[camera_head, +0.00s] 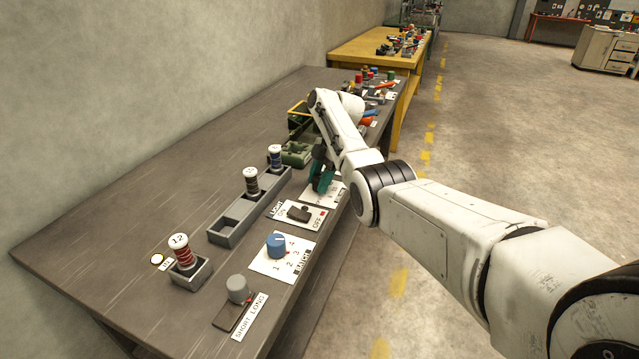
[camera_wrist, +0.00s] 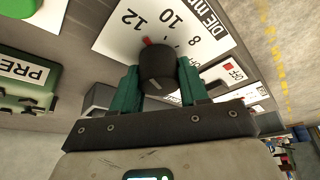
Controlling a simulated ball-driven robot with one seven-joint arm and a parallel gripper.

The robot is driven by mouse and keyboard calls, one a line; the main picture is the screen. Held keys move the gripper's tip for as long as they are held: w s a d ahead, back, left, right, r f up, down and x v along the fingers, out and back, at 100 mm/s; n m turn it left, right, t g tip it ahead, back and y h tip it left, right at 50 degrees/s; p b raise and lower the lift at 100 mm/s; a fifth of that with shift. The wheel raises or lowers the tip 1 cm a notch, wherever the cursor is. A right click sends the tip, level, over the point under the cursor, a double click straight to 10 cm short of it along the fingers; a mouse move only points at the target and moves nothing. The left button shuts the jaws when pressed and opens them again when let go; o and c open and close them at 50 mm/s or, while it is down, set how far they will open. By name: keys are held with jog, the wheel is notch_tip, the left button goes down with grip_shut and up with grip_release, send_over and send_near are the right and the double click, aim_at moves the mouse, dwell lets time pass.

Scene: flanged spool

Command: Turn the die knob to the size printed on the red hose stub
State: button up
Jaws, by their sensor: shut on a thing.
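The black die knob (camera_wrist: 158,68) stands on a white plate (camera_wrist: 108,38) marked "DIE M…" with 12, 10, 8 and a partly hidden number. Its red mark points up and slightly left, nearer 12 than 10. My gripper (camera_wrist: 158,85) is shut on the knob, one green finger on each side. In the head view, my gripper (camera_head: 322,178) is over the plate and hides the knob. A red spool-like piece (camera_head: 184,254), seemingly the red hose stub, stands upright in a small grey holder at the near left. Its white top appears to read 12.
A blue knob (camera_head: 276,245), a grey knob (camera_head: 238,288) and a black light switch (camera_head: 299,213) line the bench's near edge. Green fixtures (camera_head: 297,153) sit behind my gripper. The bench's left side is clear.

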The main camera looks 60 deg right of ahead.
dwell(0.4)
jog(key=o, duration=1.1)
jog(key=shift+c, duration=0.2)
jog(key=v, duration=1)
jog(key=shift+d+r, duration=0.2)
jog(key=shift+r, duration=0.1)
jog(key=shift+s, duration=0.1)
